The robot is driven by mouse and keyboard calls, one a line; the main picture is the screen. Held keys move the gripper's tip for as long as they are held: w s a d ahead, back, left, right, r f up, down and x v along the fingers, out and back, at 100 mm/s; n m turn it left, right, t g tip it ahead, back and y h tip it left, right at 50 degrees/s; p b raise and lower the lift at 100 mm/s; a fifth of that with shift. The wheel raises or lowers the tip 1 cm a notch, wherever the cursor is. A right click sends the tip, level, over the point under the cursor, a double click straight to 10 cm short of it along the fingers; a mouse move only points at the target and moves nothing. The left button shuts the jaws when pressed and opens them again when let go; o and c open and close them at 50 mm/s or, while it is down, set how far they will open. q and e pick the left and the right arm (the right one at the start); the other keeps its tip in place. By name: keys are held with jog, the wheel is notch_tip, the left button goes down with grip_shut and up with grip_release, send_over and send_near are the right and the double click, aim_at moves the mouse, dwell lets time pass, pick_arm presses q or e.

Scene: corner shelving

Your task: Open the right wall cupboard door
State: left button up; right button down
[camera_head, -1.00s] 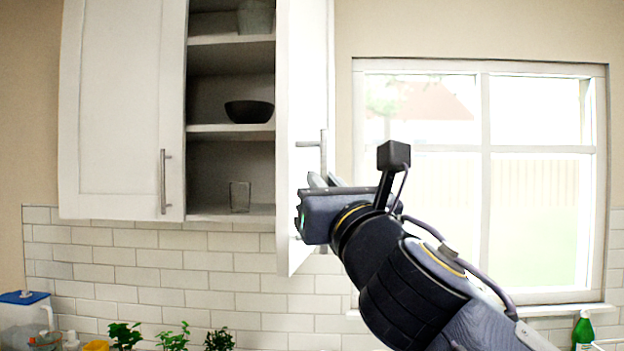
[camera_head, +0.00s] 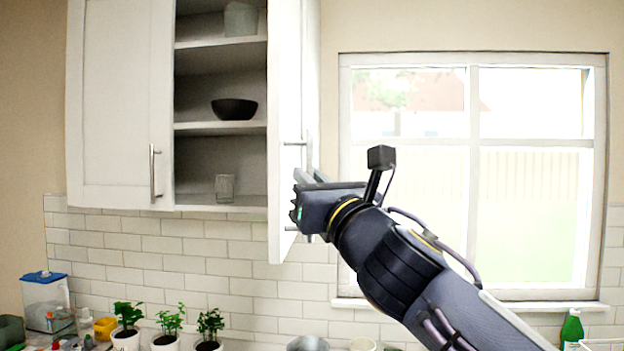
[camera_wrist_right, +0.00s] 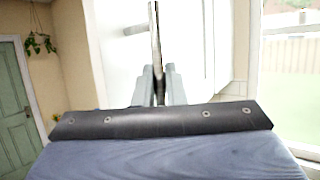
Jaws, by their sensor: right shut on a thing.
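The right wall cupboard door (camera_head: 286,95) is white and stands swung well out from the cupboard, seen at a steep angle. Its metal bar handle (camera_head: 308,152) is upright on the door's outer face. My right gripper (camera_head: 306,179) is at the lower part of this handle, shut on it. In the right wrist view the handle (camera_wrist_right: 155,45) runs down between the two fingers (camera_wrist_right: 158,85). The open half of the cupboard shows shelves with a dark bowl (camera_head: 234,109) and two cups. The left cupboard door (camera_head: 121,100) is closed. My left gripper is not in view.
A window (camera_head: 470,175) is to the right of the cupboard, behind my right arm. Potted plants (camera_head: 170,320), a blue-lidded container (camera_head: 45,300) and a green bottle (camera_head: 571,328) stand below. The space in front of the shelves is clear.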

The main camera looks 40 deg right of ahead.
jog(key=shift+d+r, duration=0.1)
jog(key=shift+r, duration=0.05)
jog(key=c, duration=1.9)
grip_release()
jog(key=o, duration=0.4)
jog(key=shift+w+d, duration=0.1)
jog(key=v, duration=0.8)
jog(key=shift+b, duration=0.4)
